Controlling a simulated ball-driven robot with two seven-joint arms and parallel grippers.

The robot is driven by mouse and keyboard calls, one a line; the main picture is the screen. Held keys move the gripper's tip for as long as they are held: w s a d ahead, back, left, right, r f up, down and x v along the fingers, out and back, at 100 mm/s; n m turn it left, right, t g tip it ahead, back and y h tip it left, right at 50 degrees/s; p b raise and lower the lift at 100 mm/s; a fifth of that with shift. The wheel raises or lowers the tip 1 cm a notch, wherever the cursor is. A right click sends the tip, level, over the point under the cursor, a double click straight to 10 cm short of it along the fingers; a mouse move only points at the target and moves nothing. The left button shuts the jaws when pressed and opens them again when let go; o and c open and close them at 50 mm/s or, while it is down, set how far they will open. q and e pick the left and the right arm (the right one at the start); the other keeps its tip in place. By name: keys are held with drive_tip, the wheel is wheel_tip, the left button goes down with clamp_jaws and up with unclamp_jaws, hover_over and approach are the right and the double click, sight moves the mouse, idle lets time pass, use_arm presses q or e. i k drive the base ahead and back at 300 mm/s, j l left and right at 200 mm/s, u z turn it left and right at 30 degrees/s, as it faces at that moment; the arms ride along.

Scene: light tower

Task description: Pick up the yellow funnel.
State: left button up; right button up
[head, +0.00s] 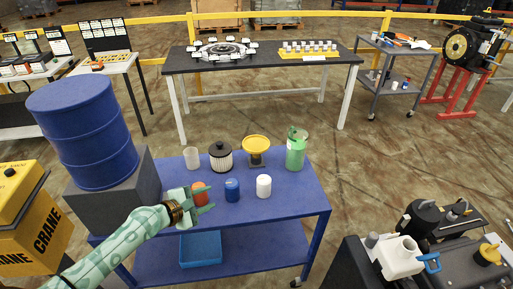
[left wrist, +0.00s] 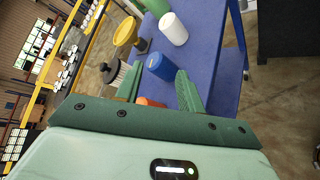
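The yellow funnel (head: 256,145) stands at the back of the blue cart's top, between a white-and-black filter and a green bottle. It also shows at the top of the left wrist view (left wrist: 126,31), beyond the fingertips. My left gripper (head: 207,197) is open with nothing between its fingers. It is over the cart's front left part, above an orange-red item, and apart from the funnel, which is farther back and to the right. The funnel's lower part is hard to make out. My right gripper is not in view.
The cart top (head: 300,205) also holds a filter (head: 220,157), a green bottle (head: 296,149), a clear cup (head: 191,158), a blue container (head: 232,190), a white container (head: 264,186) and an orange-red item (head: 199,188). A blue drum (head: 82,130) stands left. The cart's right front is clear.

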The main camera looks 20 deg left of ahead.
sight(255, 145)
drive_tip(key=i, duration=0.9)
